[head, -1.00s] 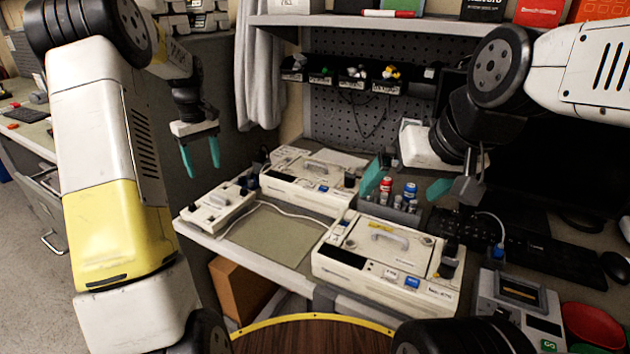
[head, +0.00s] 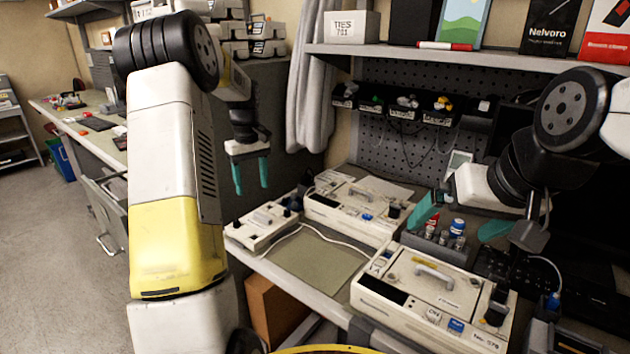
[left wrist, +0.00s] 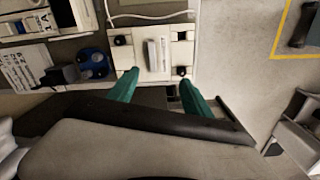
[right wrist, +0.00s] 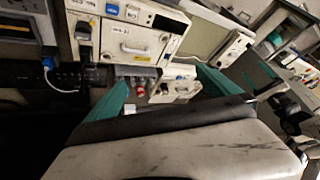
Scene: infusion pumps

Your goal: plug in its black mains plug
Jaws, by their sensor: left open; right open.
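Two cream infusion pumps stand on the bench: a rear one (head: 350,210) and a front one (head: 428,287) with a grey handle. A small cream box (head: 262,227) with dark fittings lies left of the rear pump, and a white cable (head: 335,237) runs from near it. I cannot tell which dark piece is the black mains plug. My left gripper (head: 250,180) is open and empty above the small box; that box also shows in the left wrist view (left wrist: 153,50). My right gripper (head: 455,214) is open and empty near the small bottles behind the front pump.
A grey holder with small bottles (head: 457,228) stands between the pumps. A bare mat (head: 310,265) lies left of the front pump. A shelf (head: 440,58) and pegboard (head: 400,140) rise behind. A keyboard (head: 500,262) and a blue-ended cable (head: 553,300) are at the right.

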